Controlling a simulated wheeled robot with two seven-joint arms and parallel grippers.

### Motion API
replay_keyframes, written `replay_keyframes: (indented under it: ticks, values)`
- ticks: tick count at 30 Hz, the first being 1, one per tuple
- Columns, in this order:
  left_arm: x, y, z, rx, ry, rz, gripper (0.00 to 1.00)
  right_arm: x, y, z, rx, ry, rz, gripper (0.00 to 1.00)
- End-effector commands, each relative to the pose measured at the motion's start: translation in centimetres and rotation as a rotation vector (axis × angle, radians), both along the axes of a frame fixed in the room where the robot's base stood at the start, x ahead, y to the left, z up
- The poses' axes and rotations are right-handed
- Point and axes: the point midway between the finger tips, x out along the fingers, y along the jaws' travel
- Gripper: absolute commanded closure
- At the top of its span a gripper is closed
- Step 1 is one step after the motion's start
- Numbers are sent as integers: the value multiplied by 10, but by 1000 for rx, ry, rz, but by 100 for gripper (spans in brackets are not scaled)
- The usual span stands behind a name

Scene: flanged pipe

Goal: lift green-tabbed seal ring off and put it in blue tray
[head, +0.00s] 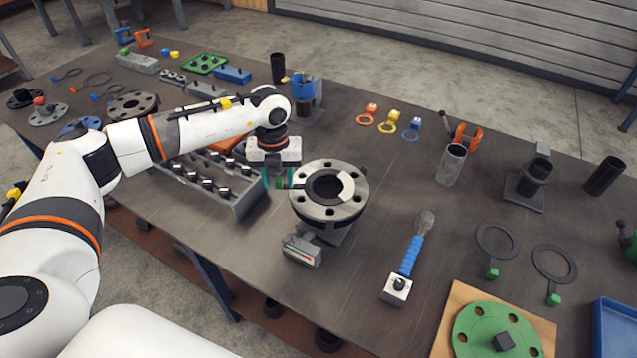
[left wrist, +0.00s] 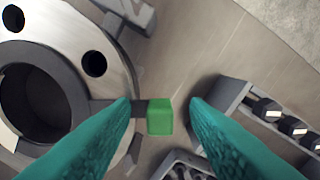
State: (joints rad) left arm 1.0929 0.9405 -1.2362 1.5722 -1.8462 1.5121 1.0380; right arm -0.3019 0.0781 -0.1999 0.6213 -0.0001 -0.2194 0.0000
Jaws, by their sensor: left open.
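The flanged pipe (head: 340,207) stands on the workbench, with a dark seal ring (head: 318,187) on its top face. The ring's green tab (left wrist: 160,117) sticks out past the flange edge on a dark strip. My left gripper (head: 278,183) is over that tab, at the flange's left side. In the left wrist view its teal fingers (left wrist: 159,104) are open, one on each side of the tab, with gaps on both sides. The blue tray (head: 597,325) is at the lower right corner, partly cut off. My right gripper is not in view.
Two loose rings with green tabs (head: 497,240) (head: 553,262) lie right of the flange. A bolt rack (head: 245,207) stands close left of my gripper.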

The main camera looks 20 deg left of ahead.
Motion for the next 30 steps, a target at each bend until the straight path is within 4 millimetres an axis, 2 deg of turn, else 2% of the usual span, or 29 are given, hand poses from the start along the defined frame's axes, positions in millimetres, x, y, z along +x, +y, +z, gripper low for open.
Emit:
replay_keyframes:
  ticks: [2, 9, 20, 23, 30]
  values:
    - [0, 0, 0, 0, 0, 0, 60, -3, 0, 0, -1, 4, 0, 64]
    - [0, 0, 1, 0, 0, 0, 99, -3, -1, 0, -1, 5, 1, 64]
    - [1, 0, 6, -1, -3, 1, 100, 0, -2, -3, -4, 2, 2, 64]
    - [1, 0, 19, -1, -5, 0, 100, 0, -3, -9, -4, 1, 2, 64]
    - [1, -1, 68, -2, -5, -1, 100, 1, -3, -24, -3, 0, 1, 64]
